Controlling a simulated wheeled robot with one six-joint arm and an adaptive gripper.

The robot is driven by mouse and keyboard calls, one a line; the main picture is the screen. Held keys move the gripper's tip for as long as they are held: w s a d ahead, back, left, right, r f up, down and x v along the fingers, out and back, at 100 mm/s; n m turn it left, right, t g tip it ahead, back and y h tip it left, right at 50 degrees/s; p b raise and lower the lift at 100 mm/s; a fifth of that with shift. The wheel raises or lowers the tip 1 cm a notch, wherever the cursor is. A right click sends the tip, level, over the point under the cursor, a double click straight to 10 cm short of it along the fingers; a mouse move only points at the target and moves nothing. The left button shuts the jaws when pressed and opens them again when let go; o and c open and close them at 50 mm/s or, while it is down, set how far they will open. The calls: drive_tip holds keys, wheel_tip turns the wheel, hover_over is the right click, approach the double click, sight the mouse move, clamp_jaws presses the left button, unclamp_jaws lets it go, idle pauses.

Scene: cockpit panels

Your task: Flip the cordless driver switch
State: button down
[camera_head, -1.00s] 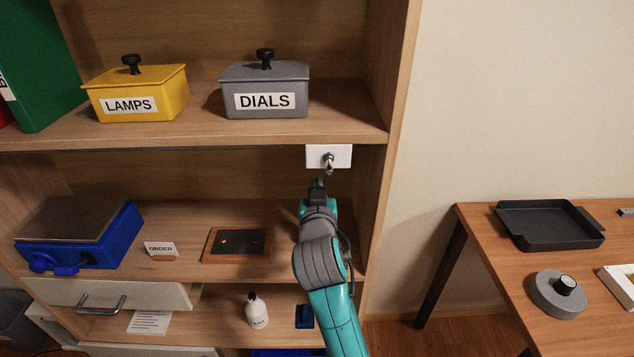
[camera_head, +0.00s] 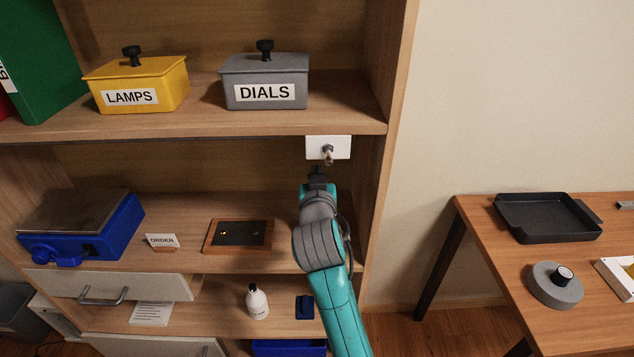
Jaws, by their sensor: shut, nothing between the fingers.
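A toggle switch (camera_head: 328,155) with a metal lever sits on a white plate (camera_head: 314,146) under the right end of the upper shelf. Its lever points downward. No label naming a cordless driver can be read on it. My gripper (camera_head: 317,170) is shut and empty, just below the lever and slightly left of it. It points up toward the plate. Whether the fingertips touch the lever cannot be told. A wood-framed dark panel (camera_head: 238,236) with small spots on its face lies on the middle shelf, left of my arm.
A grey DIALS box (camera_head: 265,75) and a yellow LAMPS box (camera_head: 136,75) stand on the upper shelf (camera_head: 350,120). A blue scale-like device (camera_head: 80,225) and an ORDER card (camera_head: 161,241) are on the middle shelf. A table with a black tray (camera_head: 548,217) stands at right.

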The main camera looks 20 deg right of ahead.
wheel_tip(320, 180, up, 3)
drive_tip(key=shift+w+f, duration=0.1)
drive_tip(key=shift+f, duration=0.05)
drive_tip(key=r+v, duration=0.2)
drive_tip(key=v, duration=0.7)
drive_tip(key=shift+s, duration=0.2)
